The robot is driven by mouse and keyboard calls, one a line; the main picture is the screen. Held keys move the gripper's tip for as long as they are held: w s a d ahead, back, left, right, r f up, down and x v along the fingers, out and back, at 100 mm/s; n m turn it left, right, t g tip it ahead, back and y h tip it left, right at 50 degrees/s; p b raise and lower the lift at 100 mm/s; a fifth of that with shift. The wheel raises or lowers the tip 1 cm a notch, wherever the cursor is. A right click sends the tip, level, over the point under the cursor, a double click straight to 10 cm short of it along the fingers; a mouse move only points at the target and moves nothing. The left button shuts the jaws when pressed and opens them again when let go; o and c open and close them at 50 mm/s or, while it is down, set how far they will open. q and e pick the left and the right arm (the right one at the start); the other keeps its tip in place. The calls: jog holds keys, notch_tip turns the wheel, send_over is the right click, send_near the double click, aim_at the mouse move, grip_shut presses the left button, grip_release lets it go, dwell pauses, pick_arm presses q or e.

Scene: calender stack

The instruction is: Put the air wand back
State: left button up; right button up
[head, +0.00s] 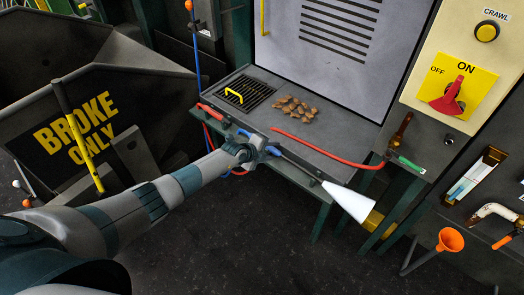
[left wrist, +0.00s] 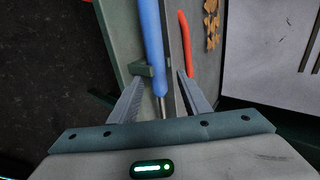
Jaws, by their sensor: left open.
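A wand-like tool with a blue section (head: 285,153) lies along the front edge of the steel table. A slim grey tube leads to a wide white cone (head: 348,201) that sticks out past the table's right front corner. My left gripper (head: 264,148) is at the table's front edge by the blue section, open. In the left wrist view a blue rod (left wrist: 151,35) with a metal end runs between the spread fingers (left wrist: 162,80). I cannot tell whether the fingers touch it. My right gripper is not in view.
A red hose (head: 325,154) crosses the table (head: 345,178). Brown pieces (head: 296,106) and a grate with a yellow handle (head: 234,96) lie behind. A red-handled tool (head: 211,112) is at the left.

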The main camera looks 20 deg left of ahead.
pick_arm(q)
jog(key=shift+v, duration=0.8)
jog(key=v, duration=1.5)
jog(key=shift+s+a+r, duration=0.2)
jog(key=shift+s+r, duration=0.05)
